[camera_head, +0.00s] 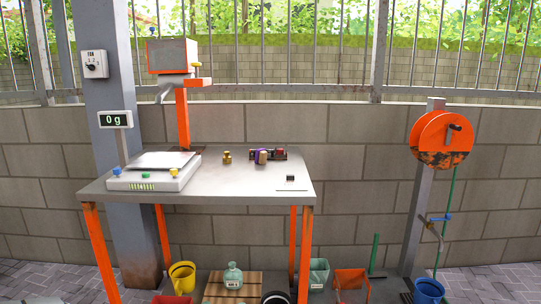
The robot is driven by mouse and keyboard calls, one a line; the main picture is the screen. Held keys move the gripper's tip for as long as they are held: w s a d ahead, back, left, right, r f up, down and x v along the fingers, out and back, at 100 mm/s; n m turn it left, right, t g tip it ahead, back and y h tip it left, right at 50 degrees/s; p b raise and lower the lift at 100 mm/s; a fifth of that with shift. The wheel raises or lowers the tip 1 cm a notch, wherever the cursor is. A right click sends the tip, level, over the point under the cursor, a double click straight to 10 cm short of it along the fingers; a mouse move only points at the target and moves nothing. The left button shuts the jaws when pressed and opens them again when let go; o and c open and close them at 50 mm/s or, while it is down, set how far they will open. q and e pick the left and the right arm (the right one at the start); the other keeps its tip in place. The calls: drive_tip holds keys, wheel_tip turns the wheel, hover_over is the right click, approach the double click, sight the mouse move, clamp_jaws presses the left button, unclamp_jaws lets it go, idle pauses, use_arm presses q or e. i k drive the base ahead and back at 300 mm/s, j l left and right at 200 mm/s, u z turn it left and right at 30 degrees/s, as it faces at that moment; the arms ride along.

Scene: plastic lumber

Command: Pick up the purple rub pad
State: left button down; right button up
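Neither of my grippers is in view.
A scale (153,179) fills the table's left side. A brass weight (227,157) stands left of the purple item. A small dark block (290,178) lies near the right edge. An orange post (182,115) rises at the back. The front middle is clear.

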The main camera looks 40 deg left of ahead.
sight(261, 154)
drive_tip(key=u, duration=0.9)
